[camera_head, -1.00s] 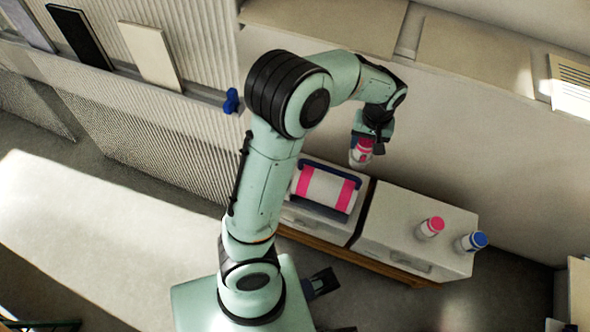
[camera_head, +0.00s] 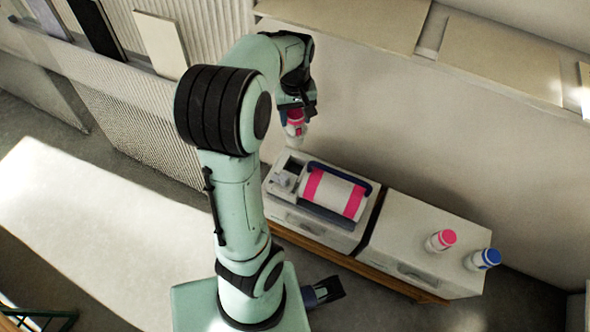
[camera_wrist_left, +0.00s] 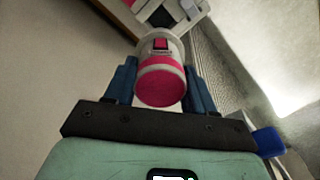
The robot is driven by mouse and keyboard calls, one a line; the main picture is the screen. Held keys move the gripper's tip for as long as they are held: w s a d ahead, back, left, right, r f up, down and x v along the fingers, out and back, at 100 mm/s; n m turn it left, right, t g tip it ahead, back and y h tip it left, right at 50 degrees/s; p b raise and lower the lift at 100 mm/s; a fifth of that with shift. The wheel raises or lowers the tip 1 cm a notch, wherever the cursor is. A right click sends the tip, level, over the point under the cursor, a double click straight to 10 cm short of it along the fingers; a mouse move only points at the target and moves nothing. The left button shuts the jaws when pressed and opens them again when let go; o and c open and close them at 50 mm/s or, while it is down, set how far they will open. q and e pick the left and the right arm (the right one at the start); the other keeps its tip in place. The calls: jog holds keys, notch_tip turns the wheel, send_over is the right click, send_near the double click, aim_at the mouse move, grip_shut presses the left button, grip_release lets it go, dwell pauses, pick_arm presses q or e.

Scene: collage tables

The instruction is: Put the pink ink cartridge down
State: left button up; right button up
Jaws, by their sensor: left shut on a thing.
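The pink ink cartridge (camera_head: 297,131) is a white bottle with a pink cap and band. My left gripper (camera_head: 294,113) is shut on it and holds it in the air, above the left end of the white machine (camera_head: 283,220). In the left wrist view the cartridge (camera_wrist_left: 161,80) sits between the two blue fingers, pink end toward me, with a pink mark on its white side. Its far end points toward a pale unit with a dark opening (camera_wrist_left: 160,17). A dark blue and black part beside my base may be my right gripper (camera_head: 325,291); its jaws cannot be made out.
The machine carries a white roll with pink bands (camera_head: 335,192) and a blue bar. To its right, a white box (camera_head: 405,246) bears a pink-capped bottle (camera_head: 440,240) and a blue-capped bottle (camera_head: 483,259). The wall is close behind. Panels (camera_head: 161,44) lean at upper left.

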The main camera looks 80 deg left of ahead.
aim_at(294, 138)
pick_arm(q)
notch_tip(294, 138, down, 10)
jog(key=b, duration=0.2)
jog(key=shift+s+b, duration=0.15)
jog(key=shift+b, duration=0.15)
notch_tip(294, 138, down, 10)
jog(key=b, duration=0.2)
jog(key=shift+b, duration=0.35)
pick_arm(e)
jog(key=w+d+f+t, duration=0.1)
jog(key=w+d+f, duration=0.1)
jog(key=w+f, duration=0.3)
jog(key=shift+w+f+t+h, duration=0.15)
jog(key=shift+f+t+h, duration=0.15)
jog(key=shift+f+t, duration=0.1)
pick_arm(q)
jog(key=o, duration=1.5)
pick_arm(e)
jog(key=shift+w+d, duration=0.1)
jog(key=shift+w, duration=0.05)
